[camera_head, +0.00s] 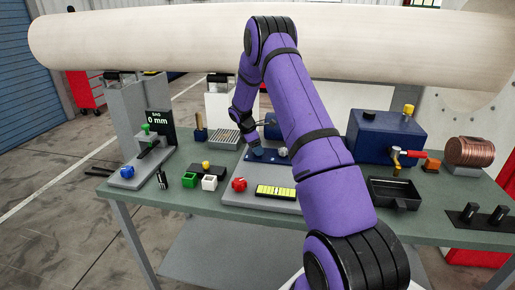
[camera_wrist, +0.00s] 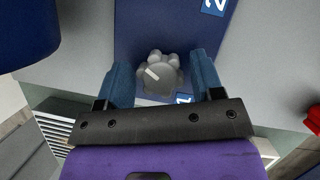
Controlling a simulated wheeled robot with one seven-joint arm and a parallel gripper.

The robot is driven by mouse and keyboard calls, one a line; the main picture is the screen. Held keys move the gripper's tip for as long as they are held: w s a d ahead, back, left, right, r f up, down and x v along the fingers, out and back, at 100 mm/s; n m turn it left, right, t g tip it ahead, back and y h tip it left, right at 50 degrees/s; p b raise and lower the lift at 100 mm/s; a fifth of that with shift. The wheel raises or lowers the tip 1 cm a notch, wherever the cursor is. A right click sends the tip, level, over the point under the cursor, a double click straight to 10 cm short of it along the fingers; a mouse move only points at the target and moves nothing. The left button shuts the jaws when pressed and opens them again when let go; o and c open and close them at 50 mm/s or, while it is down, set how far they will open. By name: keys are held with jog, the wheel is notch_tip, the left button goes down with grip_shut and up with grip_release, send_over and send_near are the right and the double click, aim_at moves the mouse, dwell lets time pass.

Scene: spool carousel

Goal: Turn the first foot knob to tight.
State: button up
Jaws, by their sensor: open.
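The first foot knob (camera_wrist: 160,75) is a grey lobed knob with a white pointer line, tilted toward the upper left in the wrist view. It sits on a dark blue plate (camera_wrist: 150,25), beside a label reading 1 (camera_wrist: 184,98). My gripper (camera_wrist: 160,62) is open, with one blue finger on each side of the knob. Small gaps show between the fingers and the knob. In the head view my gripper (camera_head: 262,153) is low over the bench, and my arm hides part of this area.
A label reading 2 (camera_wrist: 214,5) marks the plate's far end. On the green bench (camera_head: 240,212) stand a red knob (camera_head: 239,184), a yellow level (camera_head: 275,191), a blue box (camera_head: 388,136) and a black tray (camera_head: 394,193). A large pale roll (camera_head: 160,40) spans above.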

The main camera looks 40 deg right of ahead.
jog(key=c, duration=0.9)
jog(key=shift+m, duration=0.4)
jog(key=m+g+y, duration=0.1)
jog(key=m, duration=0.2)
jog(key=m+y, duration=0.1)
jog(key=m, duration=0.3)
jog(key=shift+m+g+y, duration=0.3)
jog(key=shift+g+y, duration=0.1)
jog(key=m+y, duration=0.1)
jog(key=m, duration=0.3)
jog(key=shift+y, duration=0.3)
jog(key=shift+m+y, duration=0.8)
jog(key=shift+m, duration=1.3)
